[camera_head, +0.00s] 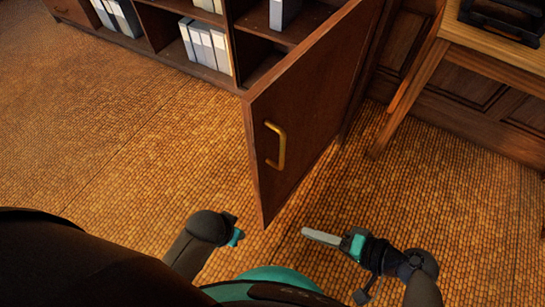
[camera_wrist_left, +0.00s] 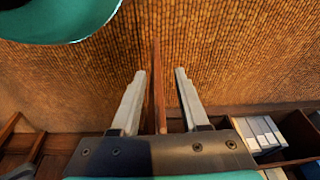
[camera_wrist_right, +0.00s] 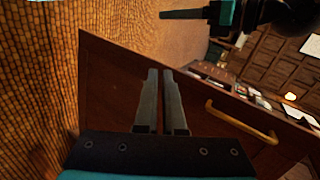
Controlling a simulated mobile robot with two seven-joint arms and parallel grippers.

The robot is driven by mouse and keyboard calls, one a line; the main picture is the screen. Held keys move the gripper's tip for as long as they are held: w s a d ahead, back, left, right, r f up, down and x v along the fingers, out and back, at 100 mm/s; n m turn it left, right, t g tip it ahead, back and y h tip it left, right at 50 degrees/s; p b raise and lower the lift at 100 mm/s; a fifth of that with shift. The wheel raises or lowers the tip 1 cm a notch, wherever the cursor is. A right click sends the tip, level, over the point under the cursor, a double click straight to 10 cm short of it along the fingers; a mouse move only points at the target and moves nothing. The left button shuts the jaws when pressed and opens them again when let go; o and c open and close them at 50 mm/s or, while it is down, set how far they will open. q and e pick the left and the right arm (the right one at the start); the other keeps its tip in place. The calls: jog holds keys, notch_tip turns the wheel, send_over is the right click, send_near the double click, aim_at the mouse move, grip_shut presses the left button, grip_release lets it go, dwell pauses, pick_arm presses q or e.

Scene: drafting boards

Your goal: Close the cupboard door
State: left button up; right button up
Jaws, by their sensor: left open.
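The cupboard door (camera_head: 305,110) is dark brown wood and stands wide open, swung out from the cupboard (camera_head: 165,50). Its brass handle (camera_head: 280,146) is on the face turned to me; the handle also shows in the right wrist view (camera_wrist_right: 240,122). My right gripper (camera_head: 305,232) is below and right of the door's near corner, apart from the handle. Its fingers (camera_wrist_right: 159,72) are together, with the door face behind them. My left gripper (camera_wrist_left: 160,71) is open, and the door's edge (camera_wrist_left: 158,95) shows between its fingers. I cannot tell whether they touch it. The head view hides its fingers.
Binders (camera_head: 205,45) stand on the cupboard shelves. A wooden table (camera_head: 490,45) with a dark tray (camera_head: 505,18) stands at the right, its leg close to the door's hinge side. The carpeted floor (camera_head: 90,130) left of the door is clear.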

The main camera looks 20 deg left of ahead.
jog(key=w+r+m+t+y, duration=0.1)
jog(key=r, duration=0.2)
jog(key=w+r+m+t+y, duration=0.1)
jog(key=r+y, duration=0.1)
jog(key=r, duration=0.2)
jog(key=w+r+t+y, duration=0.1)
jog(key=w+r+y, duration=0.1)
jog(key=r, duration=0.1)
jog(key=shift+w+d+r+m+t, duration=0.1)
jog(key=shift+d+r+m+t, duration=0.05)
jog(key=shift+r+m+t, duration=0.2)
grip_shut()
jog(key=b, duration=0.2)
send_near(259, 153)
jog(key=x, duration=0.6)
jog(key=shift+f, duration=0.15)
pick_arm(q)
jog(key=shift+t, duration=0.4)
jog(key=shift+w+d+r, duration=0.1)
jog(key=shift+w+r, duration=0.2)
jog(key=shift+r, duration=0.4)
jog(key=shift+w+r, duration=0.35)
jog(key=shift+r, duration=0.3)
jog(key=shift+w+d+r, duration=0.1)
jog(key=shift+w+r, duration=0.2)
jog(key=shift+r, duration=0.4)
pick_arm(e)
jog(key=shift+w+a, duration=0.1)
jog(key=shift+a, duration=0.3)
